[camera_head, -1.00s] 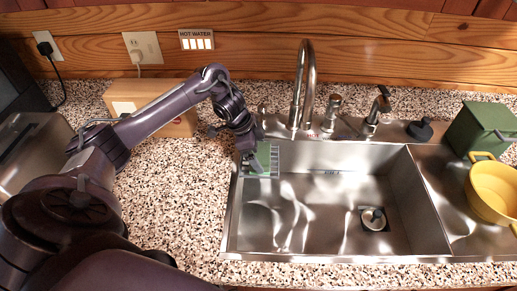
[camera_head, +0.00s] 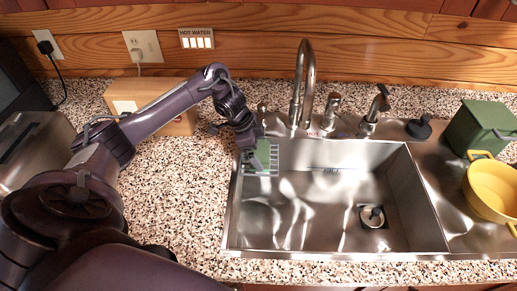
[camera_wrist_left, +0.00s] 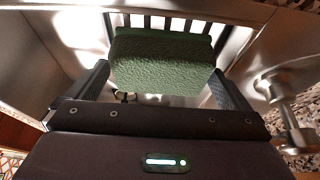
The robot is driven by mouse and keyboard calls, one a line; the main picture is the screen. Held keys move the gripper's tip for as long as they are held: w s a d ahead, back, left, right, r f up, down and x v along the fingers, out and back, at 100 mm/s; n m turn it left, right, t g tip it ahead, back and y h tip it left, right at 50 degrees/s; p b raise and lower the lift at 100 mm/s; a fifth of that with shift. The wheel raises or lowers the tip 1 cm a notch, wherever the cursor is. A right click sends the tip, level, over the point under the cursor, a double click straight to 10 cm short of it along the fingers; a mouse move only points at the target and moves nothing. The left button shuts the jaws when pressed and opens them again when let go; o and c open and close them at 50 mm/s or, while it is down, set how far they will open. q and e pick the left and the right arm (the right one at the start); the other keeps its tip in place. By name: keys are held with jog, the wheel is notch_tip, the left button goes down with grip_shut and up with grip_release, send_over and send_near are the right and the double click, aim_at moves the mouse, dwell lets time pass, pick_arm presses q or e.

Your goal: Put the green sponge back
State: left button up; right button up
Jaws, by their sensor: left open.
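The green sponge (camera_head: 263,152) is at the small slatted rack (camera_head: 274,158) in the back left corner of the sink (camera_head: 300,235). In the left wrist view the sponge (camera_wrist_left: 165,62) lies between the two fingers, with dark rack bars (camera_wrist_left: 185,23) behind it. My left gripper (camera_head: 254,161) is open around the sponge, with one finger on either side. In the head view the gripper partly hides the sponge and rack. My right gripper does not show.
The faucet (camera_head: 308,85) and its handles stand along the sink's back edge. A wooden block (camera_head: 180,122) stands behind my left arm. A yellow pot (camera_head: 490,190) and a green box (camera_head: 480,128) are at the right. The sink basin is mostly clear.

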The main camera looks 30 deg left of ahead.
aim_at(259, 149)
pick_arm(q)
jog(key=v, duration=0.5)
jog(key=shift+a, duration=0.1)
jog(key=p+v, duration=0.1)
jog(key=v, duration=0.6)
jog(key=shift+s+f, duration=0.1)
jog(key=shift+s, duration=0.05)
